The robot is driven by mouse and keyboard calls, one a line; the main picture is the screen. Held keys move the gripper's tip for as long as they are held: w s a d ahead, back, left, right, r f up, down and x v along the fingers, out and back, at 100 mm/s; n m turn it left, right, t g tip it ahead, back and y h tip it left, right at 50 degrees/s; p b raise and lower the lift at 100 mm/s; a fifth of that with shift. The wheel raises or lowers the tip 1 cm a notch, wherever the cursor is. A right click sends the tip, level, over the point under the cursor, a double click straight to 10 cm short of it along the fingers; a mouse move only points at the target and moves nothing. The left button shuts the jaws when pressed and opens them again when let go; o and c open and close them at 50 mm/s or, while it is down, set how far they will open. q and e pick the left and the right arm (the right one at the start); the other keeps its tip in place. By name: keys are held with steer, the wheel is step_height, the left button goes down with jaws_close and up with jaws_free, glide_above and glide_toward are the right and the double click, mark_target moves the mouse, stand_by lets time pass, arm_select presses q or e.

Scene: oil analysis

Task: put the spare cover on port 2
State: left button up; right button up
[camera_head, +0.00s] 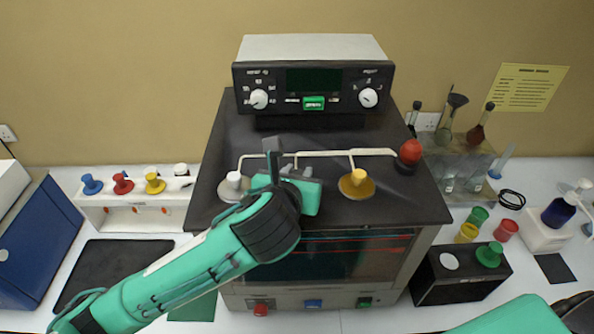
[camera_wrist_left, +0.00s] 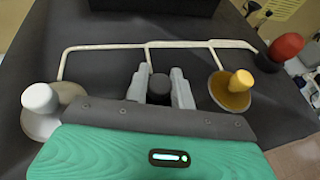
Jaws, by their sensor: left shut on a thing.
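My left gripper (camera_head: 289,166) is over the middle of the dark machine top (camera_head: 330,145). In the left wrist view the gripper (camera_wrist_left: 161,87) is shut on a dark knob (camera_wrist_left: 160,86), apparently the spare cover's. The middle port is hidden beneath the gripper, so I cannot tell whether the cover is seated. A white-knobbed cover (camera_head: 234,186) sits on the left port, and a yellow-knobbed cover (camera_head: 357,184) on the right port. Both show in the left wrist view, white (camera_wrist_left: 40,100) and yellow (camera_wrist_left: 238,82). My right gripper is not in view.
A white rack (camera_head: 150,222) at left carries blue (camera_head: 91,184), red (camera_head: 122,183) and yellow (camera_head: 154,180) knobbed pieces. A pale pipe (camera_head: 330,154) runs behind the ports to a red knob (camera_head: 410,151). A black box (camera_head: 455,275) and glassware stand at right.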

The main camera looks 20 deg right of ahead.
arm_select(q)
steer(key=o, duration=1.1)
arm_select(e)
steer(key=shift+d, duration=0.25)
arm_select(q)
steer(key=shift+s+a+r+b, duration=0.15)
steer(key=shift+s+a+b, duration=0.1)
steer(key=shift+s+b, duration=0.15)
steer(key=shift+b+v, duration=2)
steer(key=shift+v, duration=4.45)
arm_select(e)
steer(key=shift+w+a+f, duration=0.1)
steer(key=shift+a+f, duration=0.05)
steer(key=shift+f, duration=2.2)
arm_select(q)
steer(key=shift+s, duration=0.1)
